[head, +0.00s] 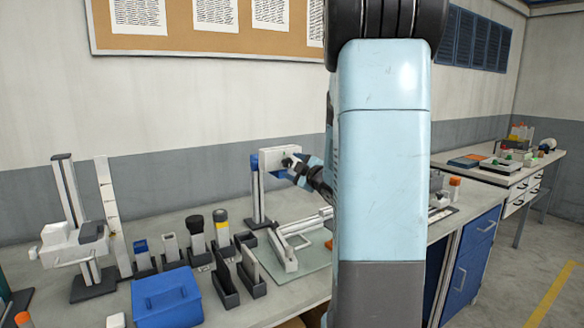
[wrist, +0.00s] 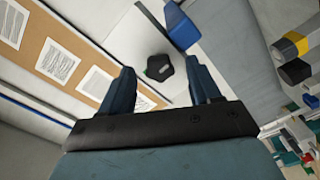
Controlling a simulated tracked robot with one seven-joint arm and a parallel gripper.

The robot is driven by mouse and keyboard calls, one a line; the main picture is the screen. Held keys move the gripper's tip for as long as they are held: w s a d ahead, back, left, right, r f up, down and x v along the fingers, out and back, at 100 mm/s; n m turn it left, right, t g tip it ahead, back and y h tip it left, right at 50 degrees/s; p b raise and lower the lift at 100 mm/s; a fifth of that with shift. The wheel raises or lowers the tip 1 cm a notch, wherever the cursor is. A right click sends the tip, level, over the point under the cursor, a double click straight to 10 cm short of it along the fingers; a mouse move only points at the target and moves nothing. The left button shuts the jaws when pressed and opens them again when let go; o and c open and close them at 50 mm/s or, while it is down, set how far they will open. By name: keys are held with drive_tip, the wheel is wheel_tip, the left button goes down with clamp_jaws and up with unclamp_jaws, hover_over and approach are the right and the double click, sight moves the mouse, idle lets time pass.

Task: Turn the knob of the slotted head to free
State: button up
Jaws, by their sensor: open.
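The slotted head is most likely the white box (head: 272,158) with a blue end, held on an upright post at the back of the bench. In the wrist view its pale face (wrist: 135,38) carries a dark, many-sided knob (wrist: 159,67) with a small green mark. My gripper (head: 293,166) is at the right part of the box in the head view. In the wrist view my gripper (wrist: 160,72) is open, one finger on each side of the knob. I cannot tell whether the fingers touch it. No slot or "free" label is readable.
A blue box (head: 166,298) and several dark holders (head: 226,285) stand on the bench to the left. A white frame on a pale green mat (head: 312,255) lies below the head. A pinboard (head: 190,30) hangs on the wall behind. My arm hides the bench's right part.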

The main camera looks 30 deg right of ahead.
drive_tip(key=s, duration=1.1)
drive_tip(key=shift+s+d, duration=0.25)
drive_tip(key=shift+s, duration=0.15)
drive_tip(key=shift+w, duration=0.1)
drive_tip(key=s+a+m+g, duration=1.2)
drive_tip(key=s+a, duration=0.7)
drive_tip(key=a, duration=0.2)
drive_tip(key=shift+s+a+f+h, duration=0.15)
drive_tip(key=shift+s+a+h, duration=0.15)
drive_tip(key=shift+a, duration=0.05)
